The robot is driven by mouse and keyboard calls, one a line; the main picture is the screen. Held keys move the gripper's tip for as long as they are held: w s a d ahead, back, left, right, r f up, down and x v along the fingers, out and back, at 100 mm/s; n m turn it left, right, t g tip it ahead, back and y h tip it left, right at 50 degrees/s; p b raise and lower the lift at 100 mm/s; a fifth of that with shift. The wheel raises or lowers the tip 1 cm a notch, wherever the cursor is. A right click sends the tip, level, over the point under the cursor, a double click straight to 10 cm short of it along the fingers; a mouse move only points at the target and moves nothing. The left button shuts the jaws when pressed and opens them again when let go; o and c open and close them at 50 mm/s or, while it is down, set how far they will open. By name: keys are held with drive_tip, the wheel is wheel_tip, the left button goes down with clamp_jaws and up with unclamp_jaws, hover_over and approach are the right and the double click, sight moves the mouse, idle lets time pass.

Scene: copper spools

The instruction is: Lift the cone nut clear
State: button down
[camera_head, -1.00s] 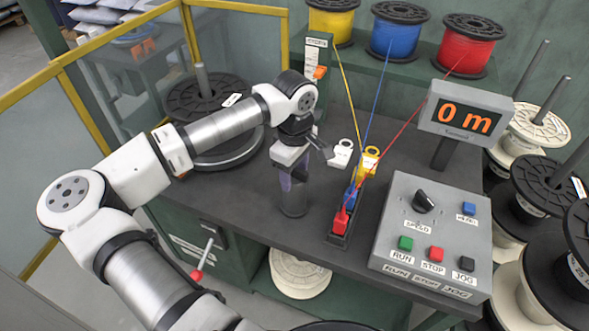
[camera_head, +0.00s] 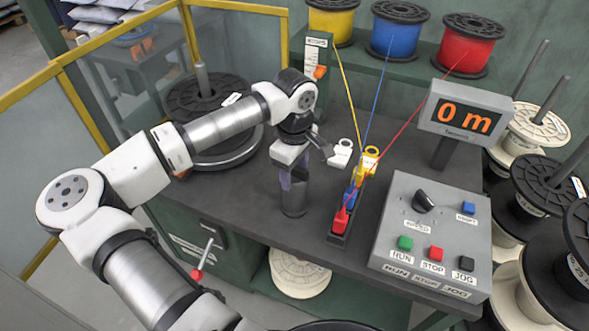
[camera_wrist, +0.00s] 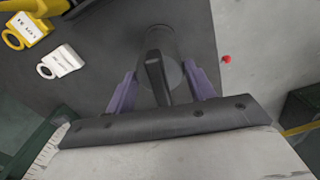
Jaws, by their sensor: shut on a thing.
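The cone nut (camera_wrist: 170,45) appears in the wrist view as a dark grey round piece with a raised dark bar across it, between my purple fingers. My gripper (camera_wrist: 160,78) is shut on it, one finger on each side. In the head view my gripper (camera_head: 292,180) points down over the dark bench. A dark grey cylindrical piece (camera_head: 294,203) shows below the fingers at the bench top. The fingers and hand hide most of the upper part, and I cannot tell whether there is a gap under it.
The wire guide block (camera_head: 345,215) with red, blue and yellow clips stands right of my gripper. A white tag (camera_head: 341,155) lies behind it. The control box (camera_head: 432,235) and length display (camera_head: 465,112) are further right. A black spool (camera_head: 200,98) stands at the back left.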

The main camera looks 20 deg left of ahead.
drive_tip(key=shift+r+p, duration=1.15)
drive_tip(key=shift+r, duration=2.2)
